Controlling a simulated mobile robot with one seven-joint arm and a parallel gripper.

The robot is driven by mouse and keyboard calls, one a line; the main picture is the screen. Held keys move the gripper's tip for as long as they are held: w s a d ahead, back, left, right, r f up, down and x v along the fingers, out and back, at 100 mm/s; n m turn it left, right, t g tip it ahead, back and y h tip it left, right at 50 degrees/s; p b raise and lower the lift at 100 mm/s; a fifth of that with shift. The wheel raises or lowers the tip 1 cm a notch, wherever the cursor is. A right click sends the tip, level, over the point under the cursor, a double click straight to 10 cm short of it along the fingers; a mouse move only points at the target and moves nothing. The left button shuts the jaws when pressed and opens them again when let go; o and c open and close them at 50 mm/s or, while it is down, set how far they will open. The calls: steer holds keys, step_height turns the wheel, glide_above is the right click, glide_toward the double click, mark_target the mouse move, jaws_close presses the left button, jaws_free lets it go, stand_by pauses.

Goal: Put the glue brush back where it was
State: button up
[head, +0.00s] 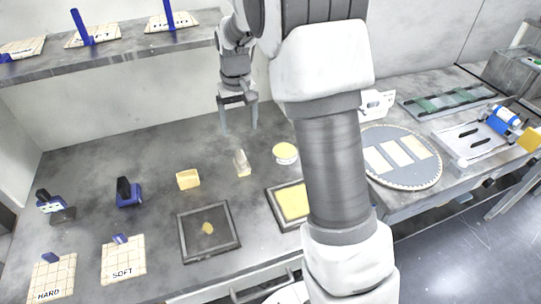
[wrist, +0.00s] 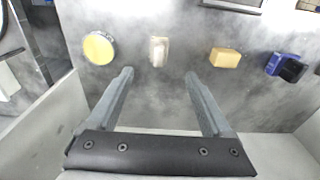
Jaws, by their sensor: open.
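My gripper (head: 239,128) is open and empty above the back of the grey table. It also shows in the wrist view (wrist: 159,75). A small pale upright object (head: 242,163), also in the wrist view (wrist: 160,50), stands on the table just ahead of my fingertips. It may be the glue brush, but I cannot tell for sure. It is apart from the fingers. A round tin with a yellow top (head: 285,151) stands to its right in the head view. The tin shows at upper left in the wrist view (wrist: 98,48).
A yellow block (head: 188,180) and dark-blue tools (head: 129,192) stand to the left. A dark tray (head: 208,232) and a yellow-filled tray (head: 292,202) lie in front. Labelled tiles (head: 124,262) lie front left. A shelf (head: 120,50) runs above the back left. A round platen (head: 400,170) is at right.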

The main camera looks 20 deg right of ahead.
steer(key=s+r+t, duration=0.2)
steer(key=s+r, duration=1.1)
steer(key=s, duration=0.1)
steer(key=s+t, duration=0.2)
steer(key=s, duration=1.2)
steer(key=shift+s+t, duration=0.35)
steer(key=shift+t, duration=0.05)
